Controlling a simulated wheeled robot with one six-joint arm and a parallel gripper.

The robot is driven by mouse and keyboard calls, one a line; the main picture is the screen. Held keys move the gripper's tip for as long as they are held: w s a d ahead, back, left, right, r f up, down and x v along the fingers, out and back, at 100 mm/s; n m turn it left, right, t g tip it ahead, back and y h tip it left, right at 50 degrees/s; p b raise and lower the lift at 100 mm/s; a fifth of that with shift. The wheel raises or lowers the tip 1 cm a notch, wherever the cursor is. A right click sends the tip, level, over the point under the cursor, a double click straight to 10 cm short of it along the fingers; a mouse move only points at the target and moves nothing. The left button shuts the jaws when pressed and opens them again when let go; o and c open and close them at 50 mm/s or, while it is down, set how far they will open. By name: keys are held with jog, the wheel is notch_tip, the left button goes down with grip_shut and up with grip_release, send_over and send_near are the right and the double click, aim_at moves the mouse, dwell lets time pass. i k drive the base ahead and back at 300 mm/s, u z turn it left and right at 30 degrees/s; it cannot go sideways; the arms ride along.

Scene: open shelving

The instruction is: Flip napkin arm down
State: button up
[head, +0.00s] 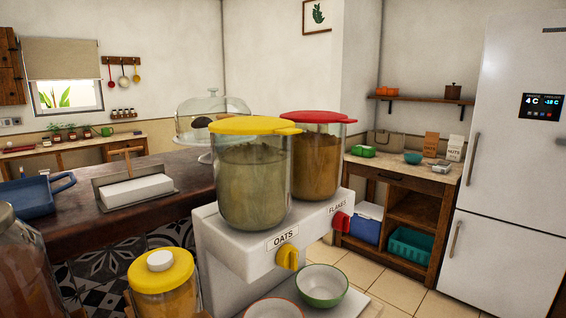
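A napkin holder with a white stack of napkins (137,190) sits on the dark wooden table at the left of the head view. A light grey plate or frame shows along the left side and under the stack. A thin brown bar (127,151) stands up just behind the stack. I cannot tell for sure whether it is the holder's raised arm or part of something behind. My gripper is not in view.
A cereal dispenser (235,228) labelled OATS and FLAKES stands large in front, with bowls (322,284) below. A yellow-lidded jar (162,276) and a large glass jar (22,270) stand front left. A blue tray (38,200) lies left of the napkins; a glass cake dome (212,112) stands behind.

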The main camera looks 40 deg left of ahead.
aim_at(125, 153)
jog(key=i, duration=4.45)
jog(key=u, duration=2.85)
jog(key=i, duration=3.4)
jog(key=u, duration=2.15)
